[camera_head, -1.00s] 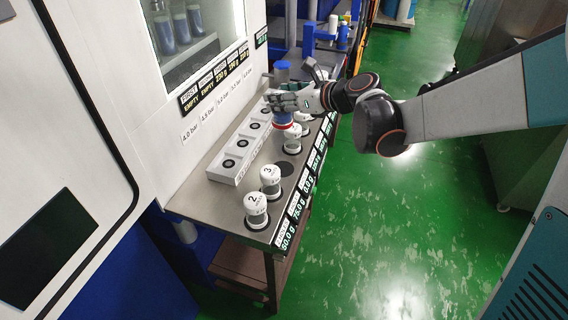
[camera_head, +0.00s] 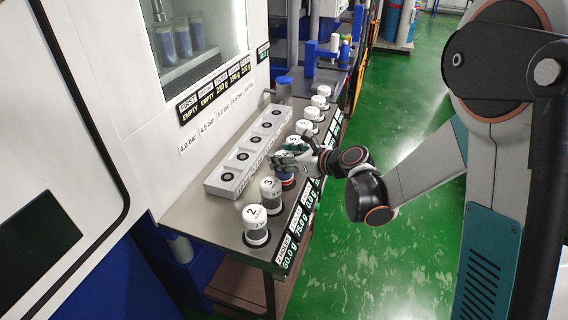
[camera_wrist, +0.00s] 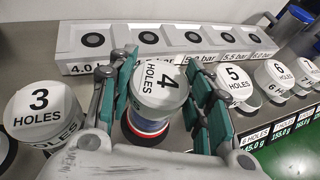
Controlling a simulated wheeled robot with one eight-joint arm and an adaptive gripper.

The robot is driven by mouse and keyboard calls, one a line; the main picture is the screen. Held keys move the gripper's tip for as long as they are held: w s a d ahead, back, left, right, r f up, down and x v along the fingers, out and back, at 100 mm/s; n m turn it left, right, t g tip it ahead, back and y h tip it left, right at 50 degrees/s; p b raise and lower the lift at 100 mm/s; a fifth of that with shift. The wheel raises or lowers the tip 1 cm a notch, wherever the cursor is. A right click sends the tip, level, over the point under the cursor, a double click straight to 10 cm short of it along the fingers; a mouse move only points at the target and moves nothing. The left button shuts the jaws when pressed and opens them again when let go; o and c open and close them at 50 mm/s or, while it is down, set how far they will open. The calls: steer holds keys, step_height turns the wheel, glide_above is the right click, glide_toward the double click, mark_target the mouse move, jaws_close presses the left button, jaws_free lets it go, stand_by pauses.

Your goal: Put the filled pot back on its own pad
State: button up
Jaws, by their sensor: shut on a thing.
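The pot marked "4 HOLES" (camera_wrist: 160,82) has a white cap, blue contents and a red ring at its base. My gripper (camera_wrist: 163,95) is shut around it, with green-padded fingers on both sides. In the head view, my gripper (camera_head: 290,162) is over the front row of pots, and the pot's blue and red lower part (camera_head: 288,183) shows below it. The pot looks roughly upright. Its pad is hidden under the pot and gripper, so I cannot tell whether the base touches it. Pot 3 (camera_head: 270,190) stands to one side and pot 5 (camera_wrist: 235,82) to the other.
Pot 2 (camera_head: 256,222) stands nearest, and pots 6 (camera_wrist: 273,75) and beyond continue the row. A white block (camera_head: 213,183) with several black round seats runs behind, along the machine. Weight displays (camera_head: 290,238) line the bench's front edge.

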steer(key=shift+f, duration=0.55)
steer(key=shift+f, duration=0.15)
steer(key=o, duration=1.5)
steer(key=shift+r, duration=0.25)
steer(key=p+v, duration=0.3)
steer(key=v, duration=0.9)
